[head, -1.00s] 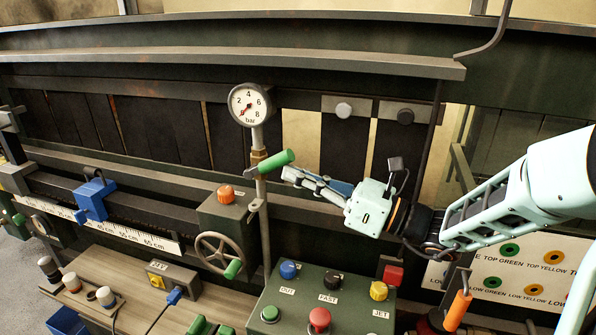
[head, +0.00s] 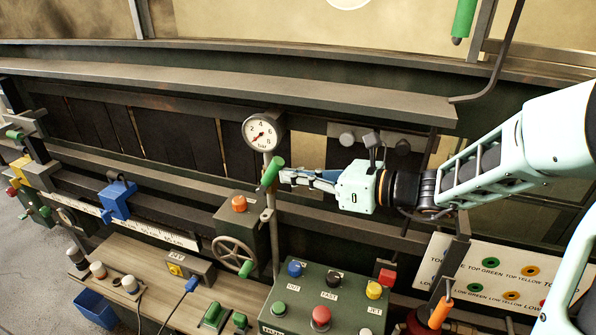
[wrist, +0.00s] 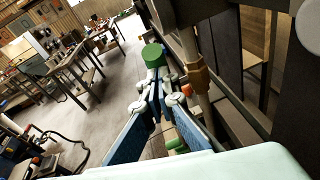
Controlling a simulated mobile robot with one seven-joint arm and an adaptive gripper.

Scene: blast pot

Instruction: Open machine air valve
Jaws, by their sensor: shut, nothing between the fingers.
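The air valve's green lever handle (head: 271,172) is on the vertical pipe just below the round pressure gauge (head: 262,133). The handle is steeply tilted, its top end leaning right. My gripper (head: 284,176) is shut and empty, its fingertips at the handle's right side, touching or nearly so. In the wrist view the fingertips (wrist: 155,75) point at the handle's round green end (wrist: 153,54). The brass valve body (wrist: 197,76) stands to the right there, on the pipe. The gauge needle points to the lower left, at the low end.
A spoked handwheel (head: 232,252) on a dark box is below left of the valve. A button panel (head: 322,303) with coloured knobs lies below. Rails run along the machine behind. An orange handle (head: 441,311) stands at lower right.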

